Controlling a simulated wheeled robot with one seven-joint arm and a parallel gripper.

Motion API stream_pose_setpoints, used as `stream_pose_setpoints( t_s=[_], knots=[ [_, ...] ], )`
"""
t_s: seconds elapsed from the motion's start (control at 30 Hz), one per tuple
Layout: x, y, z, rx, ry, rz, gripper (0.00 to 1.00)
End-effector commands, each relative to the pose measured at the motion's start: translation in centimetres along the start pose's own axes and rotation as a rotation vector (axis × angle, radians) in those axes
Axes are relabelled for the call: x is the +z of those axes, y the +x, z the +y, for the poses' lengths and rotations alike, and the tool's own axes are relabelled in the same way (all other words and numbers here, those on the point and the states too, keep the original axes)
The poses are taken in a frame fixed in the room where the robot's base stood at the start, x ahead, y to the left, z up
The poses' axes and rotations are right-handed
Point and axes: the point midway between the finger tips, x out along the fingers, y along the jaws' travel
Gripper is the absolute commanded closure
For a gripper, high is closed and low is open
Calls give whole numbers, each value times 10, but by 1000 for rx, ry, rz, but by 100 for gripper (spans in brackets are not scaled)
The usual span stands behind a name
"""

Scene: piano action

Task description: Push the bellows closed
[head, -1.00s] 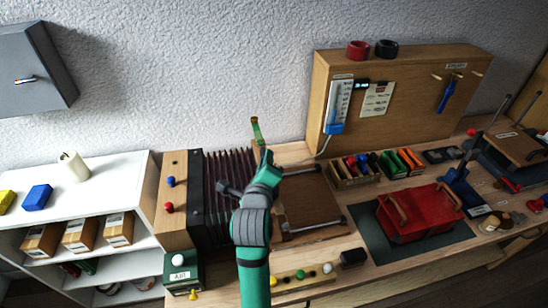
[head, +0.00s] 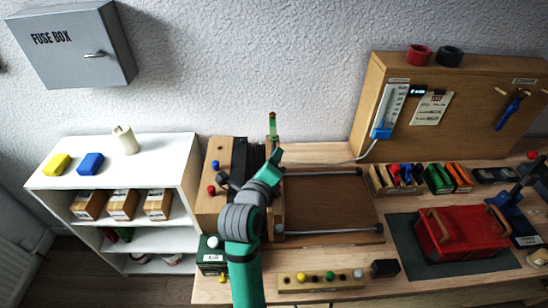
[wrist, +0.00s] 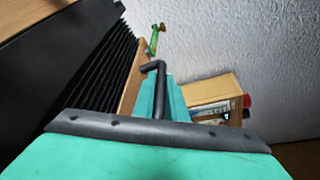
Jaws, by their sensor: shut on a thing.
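The bellows (head: 255,153) stand at the left end of the bench, beside a wooden box (head: 211,188) with a blue and a red knob. Their dark folds are packed closely, and the lower part is hidden behind my arm. In the wrist view, the black folds (wrist: 104,66) run along the left, against a wooden end board (wrist: 133,82). My gripper (head: 276,156) is at the right side of this board. It is shut on a dark bent handle (wrist: 158,88) there. A green-and-brown upright piece (head: 272,126) stands at the back of the bellows.
A flat wooden bed with two metal rails (head: 328,232) lies clear to the right of the bellows. A strip with coloured knobs (head: 322,281) and a black block (head: 384,268) lie in front. A red case (head: 462,233) is farther right.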

Motion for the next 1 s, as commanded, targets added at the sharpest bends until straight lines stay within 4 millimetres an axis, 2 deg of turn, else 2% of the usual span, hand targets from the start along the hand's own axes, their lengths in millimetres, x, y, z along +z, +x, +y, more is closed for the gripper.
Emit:
stream_pose_setpoints(
  t_s=[0.07, 0.1, 0.43, 0.57, 0.67, 1.0],
  knots=[
    [8, -2, 4, 8, 0, -17, 100],
    [8, -2, 4, 8, 0, -17, 81],
    [4, -2, 3, 5, 0, -10, 81],
    [4, -9, 2, 4, -1, -11, 81],
    [4, -22, 3, 6, -1, -11, 81],
    [5, -84, 4, 7, -1, -15, 81]
  ],
)
